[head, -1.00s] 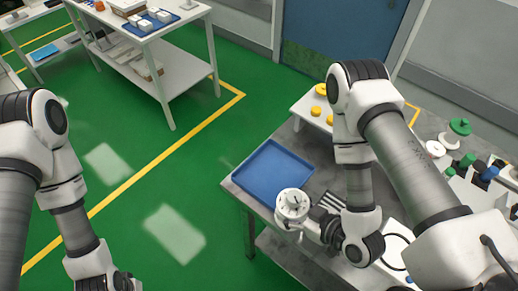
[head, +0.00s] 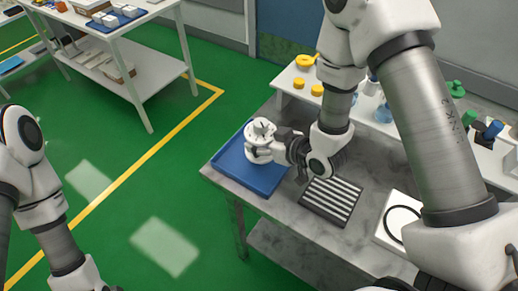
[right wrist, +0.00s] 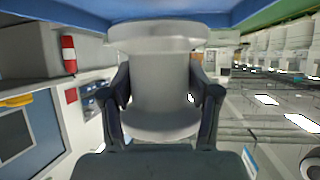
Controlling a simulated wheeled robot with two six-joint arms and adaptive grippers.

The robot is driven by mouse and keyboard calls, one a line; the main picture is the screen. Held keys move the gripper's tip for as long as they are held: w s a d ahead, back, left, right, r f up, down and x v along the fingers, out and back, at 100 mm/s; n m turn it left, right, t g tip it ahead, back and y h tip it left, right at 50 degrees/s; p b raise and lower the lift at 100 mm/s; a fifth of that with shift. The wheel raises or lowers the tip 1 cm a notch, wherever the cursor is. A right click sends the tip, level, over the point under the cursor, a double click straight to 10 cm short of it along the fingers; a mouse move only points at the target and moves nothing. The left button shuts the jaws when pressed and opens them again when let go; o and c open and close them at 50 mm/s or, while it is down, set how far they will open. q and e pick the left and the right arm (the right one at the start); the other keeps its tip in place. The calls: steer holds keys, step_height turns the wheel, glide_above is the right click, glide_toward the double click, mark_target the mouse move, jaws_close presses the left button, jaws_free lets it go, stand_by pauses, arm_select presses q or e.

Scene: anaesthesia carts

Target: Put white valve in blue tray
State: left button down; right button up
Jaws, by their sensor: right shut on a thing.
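The white valve (head: 260,132) is held in my right gripper (head: 272,147) over the blue tray (head: 232,165), towards the tray's back right part. In the right wrist view the pale valve body (right wrist: 160,95) sits between the two dark fingers of my right gripper (right wrist: 160,105), which are shut on it. A blue surface that looks like the tray (right wrist: 60,17) runs along the top of that view, close to the valve. I cannot tell whether the valve touches the tray. The rest of the tray is empty. My left arm shows at lower left, its gripper outside the picture.
The tray lies on the left end of a grey table (head: 290,215). A dark striped rack (head: 331,200) lies right of it, with a white plate (head: 400,222) bearing a black ring beyond. A white shelf (head: 300,90) with yellow parts stands behind.

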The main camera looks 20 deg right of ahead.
steer(key=f, duration=0.1)
steer(key=w+f+p, duration=0.1)
steer(key=f, duration=0.1)
steer(key=shift+w+a, duration=0.1)
steer(key=shift+w, duration=0.1)
steer(key=shift+f, duration=0.35)
steer(key=shift+f, duration=0.1)
steer(key=o, duration=1.4)
